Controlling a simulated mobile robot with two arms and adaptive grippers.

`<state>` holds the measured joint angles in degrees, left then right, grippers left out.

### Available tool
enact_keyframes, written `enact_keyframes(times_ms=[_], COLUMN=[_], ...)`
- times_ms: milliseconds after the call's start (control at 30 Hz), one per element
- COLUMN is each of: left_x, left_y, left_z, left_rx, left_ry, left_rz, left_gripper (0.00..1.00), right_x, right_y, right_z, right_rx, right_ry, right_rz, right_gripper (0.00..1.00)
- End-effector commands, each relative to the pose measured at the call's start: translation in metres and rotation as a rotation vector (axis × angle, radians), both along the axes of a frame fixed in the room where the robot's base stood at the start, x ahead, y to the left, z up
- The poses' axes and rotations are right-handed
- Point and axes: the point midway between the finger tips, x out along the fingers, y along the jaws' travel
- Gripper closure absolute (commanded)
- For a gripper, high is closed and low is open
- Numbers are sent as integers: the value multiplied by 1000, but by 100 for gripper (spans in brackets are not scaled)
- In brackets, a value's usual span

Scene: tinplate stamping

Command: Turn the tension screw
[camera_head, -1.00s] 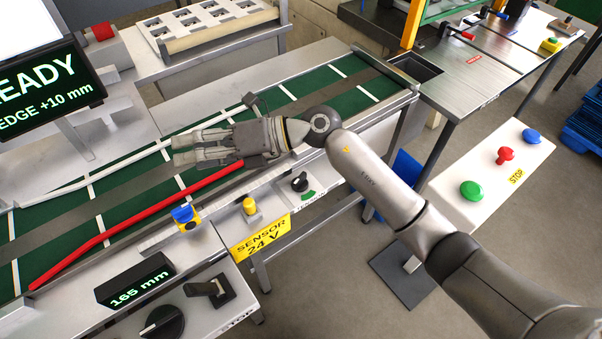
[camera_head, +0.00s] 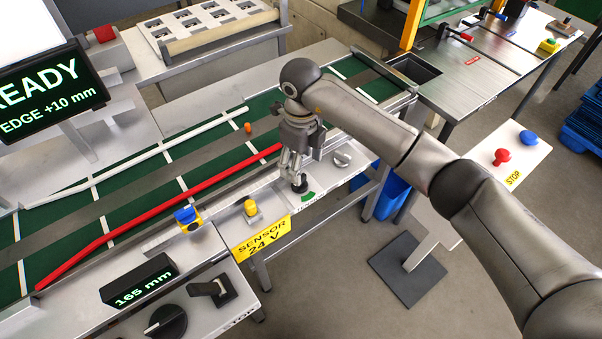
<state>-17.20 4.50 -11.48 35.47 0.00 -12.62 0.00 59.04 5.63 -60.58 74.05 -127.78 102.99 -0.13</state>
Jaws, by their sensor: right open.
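My right gripper (camera_head: 293,172) points down at the front edge of the conveyor, with its jaws open. Its fingertips are just above a small black knob (camera_head: 300,188) with a green arc mark beside it. Whether they touch the knob cannot be told, and the gripper hides part of it. A silver wing-shaped knob (camera_head: 342,160) sits on the same front rail, to the right of the gripper. My left gripper is not in view.
The green conveyor belt (camera_head: 130,190) carries a red guide rail (camera_head: 180,201) and a white rail (camera_head: 130,170). A yellow sensor cap (camera_head: 252,210) and a blue-and-yellow part (camera_head: 187,217) stand left of the gripper. A post with a red button (camera_head: 501,157) is at right.

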Motion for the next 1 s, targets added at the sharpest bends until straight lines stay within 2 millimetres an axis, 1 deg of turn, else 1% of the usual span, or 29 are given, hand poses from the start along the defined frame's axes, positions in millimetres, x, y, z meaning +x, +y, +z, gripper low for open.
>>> enact_keyframes(times_ms=[33,100,300,500,733,1000], left_x=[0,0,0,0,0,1], left_y=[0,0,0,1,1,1], left_z=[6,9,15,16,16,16], left_rx=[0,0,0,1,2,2], left_ry=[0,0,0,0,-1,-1], left_rz=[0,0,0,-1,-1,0], left_gripper=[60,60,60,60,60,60], right_x=[-2,-1,-1,0,0,0], right_y=[0,0,1,1,1,1], right_z=[-9,-22,-51,-61,-62,-62], right_rx=[0,1,3,3,3,4], right_ry=[5,5,3,-1,-1,0], right_rz=[1,-1,0,1,1,2], right_gripper=[36,36,36,36,36,70])
